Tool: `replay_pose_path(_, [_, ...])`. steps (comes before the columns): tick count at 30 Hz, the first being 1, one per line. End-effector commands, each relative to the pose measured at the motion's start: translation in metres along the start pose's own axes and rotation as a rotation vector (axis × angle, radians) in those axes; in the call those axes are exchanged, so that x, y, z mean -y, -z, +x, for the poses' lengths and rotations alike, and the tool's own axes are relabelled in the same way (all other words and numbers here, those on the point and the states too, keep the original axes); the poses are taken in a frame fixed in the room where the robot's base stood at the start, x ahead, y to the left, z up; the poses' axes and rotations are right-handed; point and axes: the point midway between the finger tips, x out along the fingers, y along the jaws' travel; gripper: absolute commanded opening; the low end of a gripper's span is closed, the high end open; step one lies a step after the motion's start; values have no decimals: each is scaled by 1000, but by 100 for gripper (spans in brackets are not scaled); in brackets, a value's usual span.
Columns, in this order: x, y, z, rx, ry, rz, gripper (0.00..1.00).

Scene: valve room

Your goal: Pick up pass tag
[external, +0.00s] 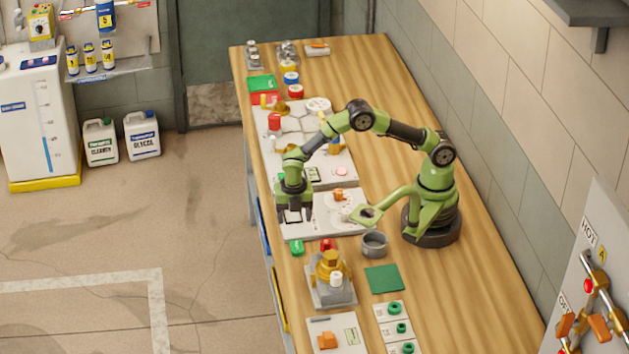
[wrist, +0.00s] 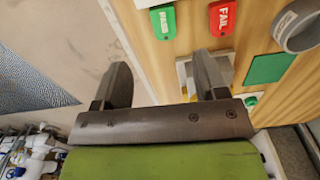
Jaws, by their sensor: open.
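The pass tag (external: 297,247) is a small green tag lying flat on the wooden bench near its left edge. In the wrist view the pass tag (wrist: 163,22) shows the word PASS at the top, beyond the fingertips. A red fail tag (external: 327,244) lies to its right; the fail tag (wrist: 222,17) is also in the wrist view. My gripper (external: 293,213) points down over the near left part of a white board, apart from the tag. In the wrist view my gripper (wrist: 165,75) has its fingers wide apart with nothing between them.
The white board (external: 300,228) lies just behind the tags. A grey ring-shaped cup (external: 374,244) stands to their right. A brass-topped fixture (external: 331,281) stands in front. A flat green square (external: 384,279) lies to its right. The bench's left edge is close to the pass tag.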

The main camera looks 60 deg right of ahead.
Motion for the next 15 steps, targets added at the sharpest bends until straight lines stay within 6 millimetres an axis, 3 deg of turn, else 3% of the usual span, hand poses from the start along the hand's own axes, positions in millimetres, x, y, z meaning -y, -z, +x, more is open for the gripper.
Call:
replay_pose_path(6, [1,1,34,1,7,-13,66])
replay_pose_path(15, [4,4,63,0,7,-11,66])
